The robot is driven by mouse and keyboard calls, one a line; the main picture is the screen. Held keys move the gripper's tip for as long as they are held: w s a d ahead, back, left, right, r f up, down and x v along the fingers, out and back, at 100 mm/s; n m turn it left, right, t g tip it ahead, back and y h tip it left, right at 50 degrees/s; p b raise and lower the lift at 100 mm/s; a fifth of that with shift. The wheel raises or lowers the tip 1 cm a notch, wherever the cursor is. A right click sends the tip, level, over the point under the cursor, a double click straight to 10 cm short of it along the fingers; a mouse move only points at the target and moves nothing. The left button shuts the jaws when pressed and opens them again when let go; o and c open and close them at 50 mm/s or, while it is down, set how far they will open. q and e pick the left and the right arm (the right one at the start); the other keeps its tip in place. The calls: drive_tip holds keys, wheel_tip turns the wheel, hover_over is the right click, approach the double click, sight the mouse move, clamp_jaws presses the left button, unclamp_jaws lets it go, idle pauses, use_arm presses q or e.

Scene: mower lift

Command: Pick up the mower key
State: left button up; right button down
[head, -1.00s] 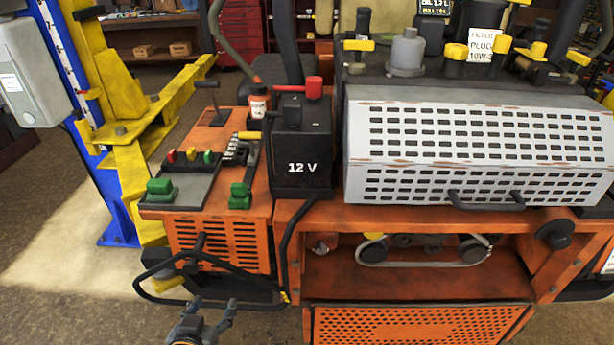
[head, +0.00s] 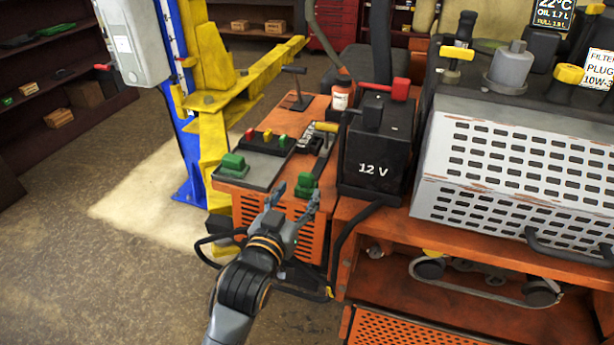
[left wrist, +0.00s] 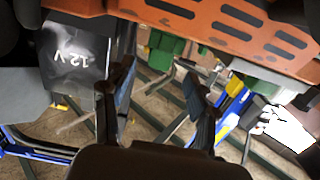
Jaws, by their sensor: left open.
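I cannot make out a mower key for certain in either view. The mower's orange side console (head: 300,235) carries a dark control panel with green blocks (head: 233,163) (head: 305,185), small coloured knobs (head: 267,136) and a yellow-handled lever (head: 325,127). My left gripper (head: 297,197) is open and empty, its fingers pointing up toward the console's front edge near the right green block. In the left wrist view its two fingers (left wrist: 162,95) stand apart with nothing between them. Orange slotted bodywork (left wrist: 225,25) and a green block (left wrist: 165,48) show beyond them. My right gripper is not in view.
A black 12 V battery box (head: 375,150) stands right of the console. The perforated grey engine cover (head: 520,170) is farther right. A yellow and blue lift post (head: 190,150) stands at the left. Black tubing (head: 345,250) runs beside the console. Floor at lower left is clear.

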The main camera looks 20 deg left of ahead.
sight(305, 181)
use_arm(q)
drive_tip(key=shift+w, duration=0.55)
drive_tip(key=shift+w+r+p, duration=0.15)
drive_tip(key=shift+w+p, duration=0.2)
drive_tip(key=shift+w, duration=0.05)
drive_tip(key=w+p, duration=0.1)
drive_tip(key=w, duration=0.2)
drive_tip(key=shift+w+d, duration=0.1)
drive_tip(key=shift+w, duration=0.15)
drive_tip(key=shift+w+f, duration=0.3)
drive_tip(key=shift+w, duration=0.15)
drive_tip(key=shift+s, duration=0.1)
drive_tip(key=shift+c, duration=1.2)
drive_tip(key=c, duration=0.8)
